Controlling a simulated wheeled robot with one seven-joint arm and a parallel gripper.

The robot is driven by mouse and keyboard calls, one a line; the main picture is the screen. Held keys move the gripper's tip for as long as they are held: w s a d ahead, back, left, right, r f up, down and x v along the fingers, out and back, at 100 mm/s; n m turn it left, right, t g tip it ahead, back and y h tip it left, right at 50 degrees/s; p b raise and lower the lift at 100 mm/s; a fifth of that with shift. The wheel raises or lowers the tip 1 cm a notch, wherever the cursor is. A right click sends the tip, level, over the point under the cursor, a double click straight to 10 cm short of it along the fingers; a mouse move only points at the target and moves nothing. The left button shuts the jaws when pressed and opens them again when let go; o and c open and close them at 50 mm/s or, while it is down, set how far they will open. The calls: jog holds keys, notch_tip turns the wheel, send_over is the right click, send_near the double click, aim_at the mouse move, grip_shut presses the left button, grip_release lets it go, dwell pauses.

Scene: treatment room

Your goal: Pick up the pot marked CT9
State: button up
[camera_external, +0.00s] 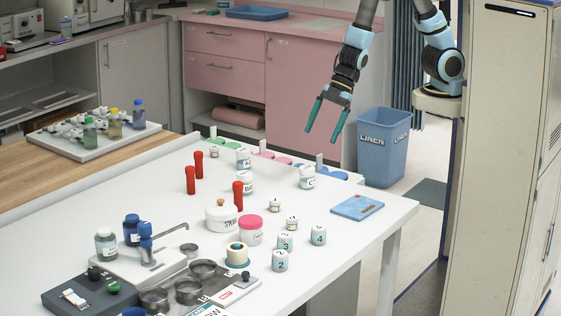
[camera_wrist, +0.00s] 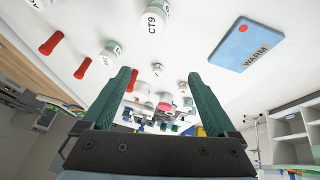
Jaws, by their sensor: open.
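The pot marked CT9 (camera_wrist: 154,18) is white and stands at the top of the wrist view, its label readable. In the external view it appears to be the white pot (camera_external: 307,178) near the right rear of the white table, its label too small to read fully. My gripper (camera_external: 323,132) is open and empty, fingers pointing down, in the air above and beyond the table's rear right edge. In the wrist view my gripper (camera_wrist: 160,76) has its green fingers wide apart, with the CT9 pot beyond the tips.
A blue pad marked WARM (camera_wrist: 245,45) lies near the CT9 pot; it also shows in the external view (camera_external: 357,206). A blue LINEN bin (camera_external: 384,150) stands behind.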

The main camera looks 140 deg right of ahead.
aim_at(304, 175)
jog(key=d+f+t+y+b, duration=0.1)
jog(key=d+f, duration=0.1)
jog(key=f, duration=0.1)
jog(key=s+d+f+n+t+y+b, duration=0.1)
jog(key=d+f+t+b, duration=0.1)
jog(key=f, duration=0.1)
jog(key=s+d+f+t+y+b, duration=0.1)
jog(key=d+f, duration=0.1)
jog(key=f, duration=0.2)
jog(key=shift+d+n+t, duration=0.1)
jog(key=shift+n+t, duration=0.2)
jog(key=shift+s+f+t+y+b, duration=0.2)
jog(key=shift+s+t+y+b, duration=0.15)
jog(key=shift+s+t, duration=0.15)
jog(key=shift+s+f+t+y+b, duration=0.15)
jog(key=shift+s+t+y+b, duration=0.25)
jog(key=shift+s, duration=0.1)
jog(key=shift+s+t, duration=0.3)
jog(key=shift+y, duration=0.25)
jog(key=p+x, duration=0.1)
jog(key=x, duration=0.4)
jog(key=shift+w+r, duration=0.1)
jog(key=shift+r, duration=0.05)
jog(key=p+x, duration=0.2)
jog(key=x, duration=0.1)
jog(key=p+x, duration=0.1)
jog(key=shift+w+a, duration=0.35)
jog(key=shift+a, duration=0.05)
jog(key=shift+w, duration=0.25)
